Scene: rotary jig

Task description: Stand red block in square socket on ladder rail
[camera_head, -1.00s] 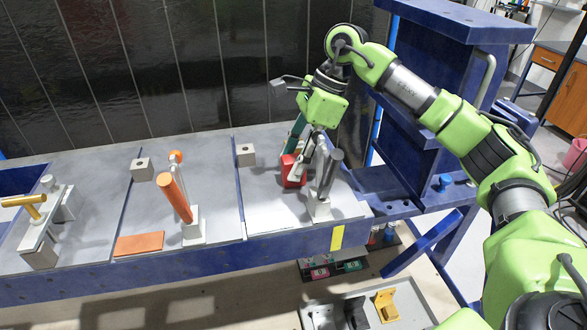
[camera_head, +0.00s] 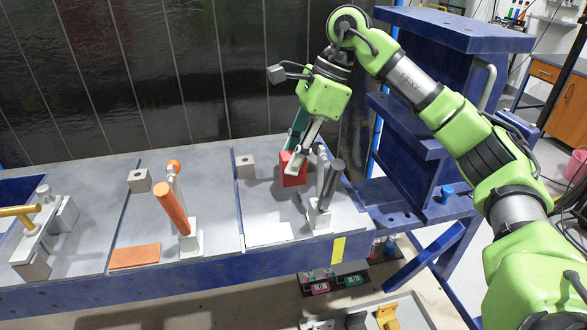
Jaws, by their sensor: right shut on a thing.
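The red block (camera_head: 291,176) is between the fingers of my right gripper (camera_head: 298,161), above the right-hand part of the grey bench top. The gripper is shut on it, and a finger hides part of the block. A shadow lies on the bench below, and the block seems clear of the surface. Two small grey blocks with a dark hole on top stand towards the back, one in the middle (camera_head: 245,166) and one further left (camera_head: 139,181). I cannot tell which part is the square socket on the ladder rail. My left gripper is not in view.
A dark grey cylinder on a white stand (camera_head: 319,217) is close to the right of the block. An orange cylinder (camera_head: 172,208), an orange plate (camera_head: 135,256) and a yellow-handled fixture (camera_head: 45,225) are further left. A blue steel frame (camera_head: 430,140) stands at the right.

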